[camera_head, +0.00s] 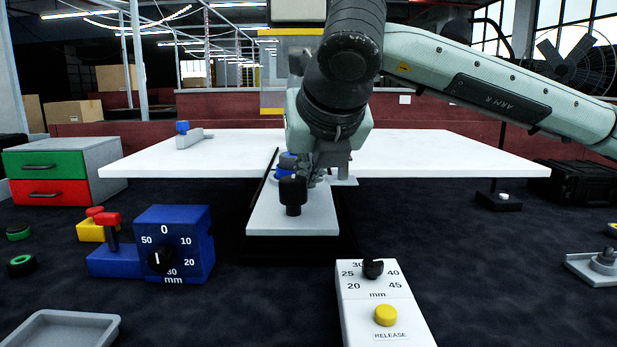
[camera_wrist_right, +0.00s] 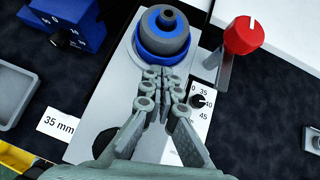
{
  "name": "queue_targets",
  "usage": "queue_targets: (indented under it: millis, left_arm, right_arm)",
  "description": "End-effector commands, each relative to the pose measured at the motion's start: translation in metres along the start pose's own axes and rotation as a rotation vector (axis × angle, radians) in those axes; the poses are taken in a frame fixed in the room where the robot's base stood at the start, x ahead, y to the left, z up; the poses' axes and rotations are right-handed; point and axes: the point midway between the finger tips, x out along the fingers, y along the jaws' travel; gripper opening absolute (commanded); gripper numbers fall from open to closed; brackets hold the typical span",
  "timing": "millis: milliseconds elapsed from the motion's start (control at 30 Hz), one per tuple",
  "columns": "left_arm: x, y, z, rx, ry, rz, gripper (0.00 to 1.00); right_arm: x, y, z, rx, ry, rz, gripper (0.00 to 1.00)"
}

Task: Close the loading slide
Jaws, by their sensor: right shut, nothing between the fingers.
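The loading slide (camera_head: 292,224) is a pale grey plate that sticks out from under the white table toward me, with a black knob (camera_head: 293,190) at its near end. A stepped blue and grey round part (camera_head: 287,162) sits on the slide behind the knob; it also shows in the right wrist view (camera_wrist_right: 164,38). My right gripper (camera_head: 318,176) is shut and empty, low over the slide behind the knob. In the right wrist view its fingertips (camera_wrist_right: 160,75) point at the round part; I cannot tell whether they touch it. My left gripper is not in view.
The white table (camera_head: 450,152) spans behind the slide. A blue dial box (camera_head: 188,235) stands left, a white dial box with yellow release button (camera_head: 386,315) front right. A red knob (camera_wrist_right: 243,35) stands beside the slide. A grey tray (camera_head: 65,328) lies front left.

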Motion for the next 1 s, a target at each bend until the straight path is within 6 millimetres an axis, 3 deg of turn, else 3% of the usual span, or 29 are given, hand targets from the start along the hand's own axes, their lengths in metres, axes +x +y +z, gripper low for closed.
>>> queue_targets:
  millis: [300,400,500,800,1000]
  left_arm:
    - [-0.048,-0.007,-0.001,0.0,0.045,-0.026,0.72]
    - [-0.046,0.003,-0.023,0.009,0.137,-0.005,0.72]
    - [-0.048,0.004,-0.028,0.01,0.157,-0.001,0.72]
    - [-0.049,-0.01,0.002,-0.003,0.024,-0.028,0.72]
    - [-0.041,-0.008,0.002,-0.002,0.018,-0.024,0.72]
  right_arm:
    - [0.046,-0.012,0.037,0.006,0.003,-0.001,0.0]
    - [0.063,-0.016,0.054,0.004,0.003,-0.002,0.0]
    - [0.078,-0.021,0.07,0.003,0.005,-0.001,0.0]
    - [0.113,-0.03,0.104,0.001,0.004,0.0,0.0]
    - [0.124,-0.033,0.113,-0.001,0.002,0.0,0.0]
